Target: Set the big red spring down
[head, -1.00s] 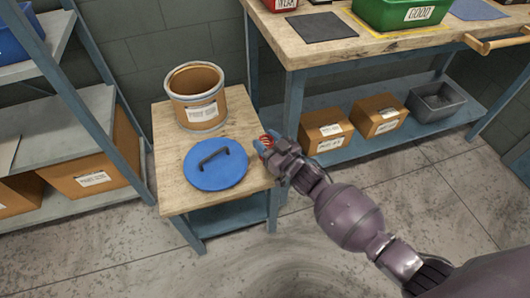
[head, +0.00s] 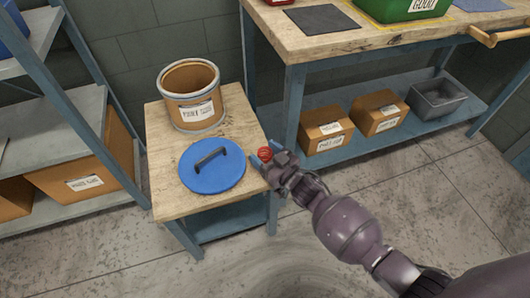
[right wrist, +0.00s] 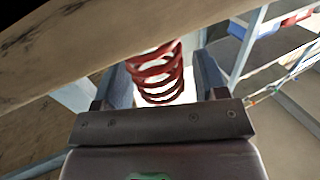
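The big red spring (head: 265,154) is between the blue fingers of my right gripper (head: 268,160), at the right edge of the small wooden table (head: 165,130) in the head view. In the right wrist view the red coils (right wrist: 157,78) stand between the two fingers (right wrist: 160,85), and a wooden edge cuts off their far end. My right gripper is shut on the spring and holds it; the exact finger contact is hard to see. I cannot tell its height over the tabletop. My left gripper is not in view.
A blue lid (head: 212,166) with a dark handle lies on the small table, just left of the gripper. An open drum (head: 192,97) stands behind it. A workbench (head: 300,48) with a green bin (head: 400,8) is at the back right. Bare tabletop lies between drum and right edge.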

